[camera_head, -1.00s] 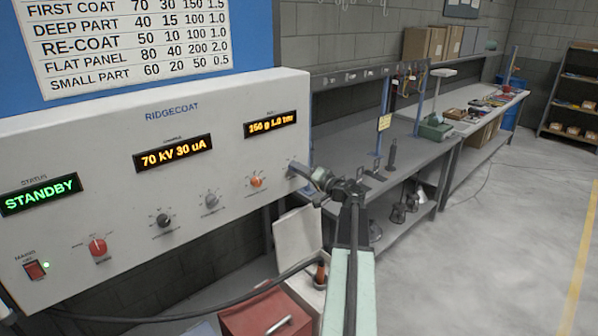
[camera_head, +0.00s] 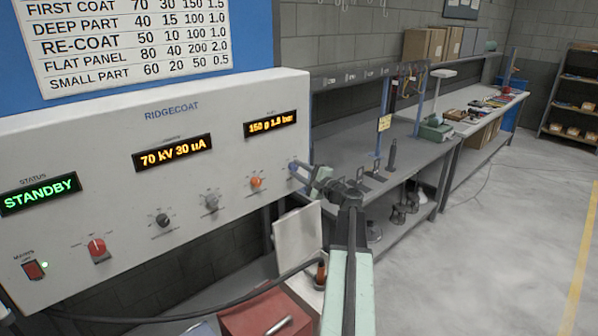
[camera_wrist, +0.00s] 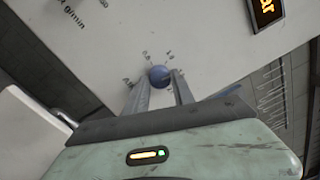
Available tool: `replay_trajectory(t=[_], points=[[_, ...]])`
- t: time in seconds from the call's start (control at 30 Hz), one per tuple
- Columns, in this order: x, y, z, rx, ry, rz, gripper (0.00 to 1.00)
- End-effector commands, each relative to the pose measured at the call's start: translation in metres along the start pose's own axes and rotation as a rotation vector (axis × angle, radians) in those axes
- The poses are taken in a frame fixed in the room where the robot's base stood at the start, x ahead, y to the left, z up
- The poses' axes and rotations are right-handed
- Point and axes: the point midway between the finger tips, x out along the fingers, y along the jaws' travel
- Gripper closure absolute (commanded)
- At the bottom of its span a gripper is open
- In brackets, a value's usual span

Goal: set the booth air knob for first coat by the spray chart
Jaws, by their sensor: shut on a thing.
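The spray chart (camera_head: 130,40) hangs above the white RIDGECOAT panel (camera_head: 90,150); its FIRST COAT row reads 70, 30, 150, 1.5. The right display (camera_head: 270,123) shows 150 g and a bar value that looks like 1.3 or 1.8; the last digit is blurred. The blue air knob (camera_wrist: 159,76) is between my fingertips in the wrist view, with scale marks around it. My gripper (camera_head: 299,170) is shut on this knob at the panel's right end. In the head view the gripper mostly hides the knob.
An orange knob (camera_head: 256,182), a grey knob (camera_head: 211,202), a black knob (camera_head: 163,220) and a red selector (camera_head: 97,247) sit left of my gripper. Below are a red toolbox (camera_head: 255,310) and a dark hose (camera_head: 180,316). A grey bench (camera_head: 350,130) stands right of the panel.

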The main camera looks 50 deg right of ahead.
Motion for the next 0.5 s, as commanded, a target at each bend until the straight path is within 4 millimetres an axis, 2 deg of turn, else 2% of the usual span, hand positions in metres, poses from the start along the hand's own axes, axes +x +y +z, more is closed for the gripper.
replay_trajectory(t=[0.2, 0.5], points=[[0.0, 0.0003, 0.0005, 0.17, 0.009, -0.002, 1.0], [0.0001, 0.0006, 0.0005, 0.324, 0.017, -0.004, 1.0]])
